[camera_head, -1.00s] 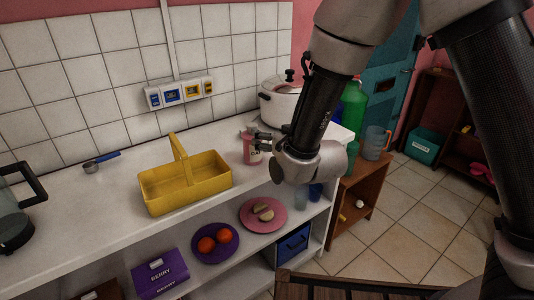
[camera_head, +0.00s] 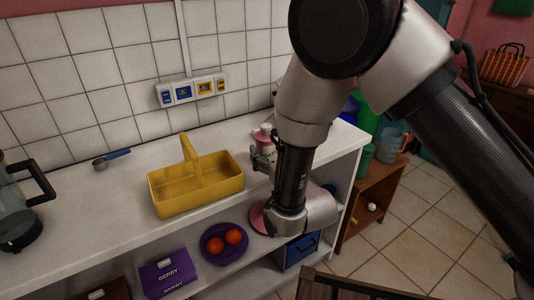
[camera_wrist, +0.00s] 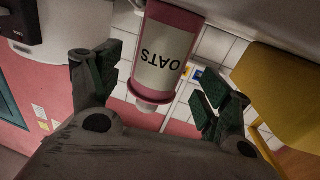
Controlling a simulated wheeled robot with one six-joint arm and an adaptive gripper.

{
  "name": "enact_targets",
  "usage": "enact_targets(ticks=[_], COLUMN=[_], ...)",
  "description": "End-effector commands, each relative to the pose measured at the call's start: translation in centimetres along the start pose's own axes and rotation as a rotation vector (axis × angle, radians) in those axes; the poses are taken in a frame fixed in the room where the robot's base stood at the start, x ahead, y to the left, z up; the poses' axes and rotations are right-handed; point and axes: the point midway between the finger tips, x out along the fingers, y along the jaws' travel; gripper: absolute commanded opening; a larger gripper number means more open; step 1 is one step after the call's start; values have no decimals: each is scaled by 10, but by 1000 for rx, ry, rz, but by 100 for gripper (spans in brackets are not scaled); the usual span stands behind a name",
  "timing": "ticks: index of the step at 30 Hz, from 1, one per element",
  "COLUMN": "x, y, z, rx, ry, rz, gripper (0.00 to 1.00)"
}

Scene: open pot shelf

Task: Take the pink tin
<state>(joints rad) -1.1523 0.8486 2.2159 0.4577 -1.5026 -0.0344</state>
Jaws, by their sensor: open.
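The pink tin (camera_head: 266,131) stands on the white counter to the right of the yellow basket, partly hidden behind my gripper (camera_head: 262,158). In the wrist view the tin (camera_wrist: 165,50) appears upside down, with a white label reading OATS and a pale knob on its lid. My gripper (camera_wrist: 164,78) is open there, with one dark-padded finger on each side of the tin's lid end. Gaps show between the tin and both fingers. How deep the tin sits between them I cannot tell.
The yellow basket (camera_head: 195,188) stands close left of the tin. A white pot (camera_wrist: 65,38) is on the tin's other side.

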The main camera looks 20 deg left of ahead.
Motion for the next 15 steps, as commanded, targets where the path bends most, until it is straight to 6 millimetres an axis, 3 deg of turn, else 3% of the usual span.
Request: enact_targets(ticks=[6,15], x=[33,40], y=[2,2], z=[-2,-2], rx=[2,0], ry=[1,-1], rz=[1,0], gripper=[78,78])
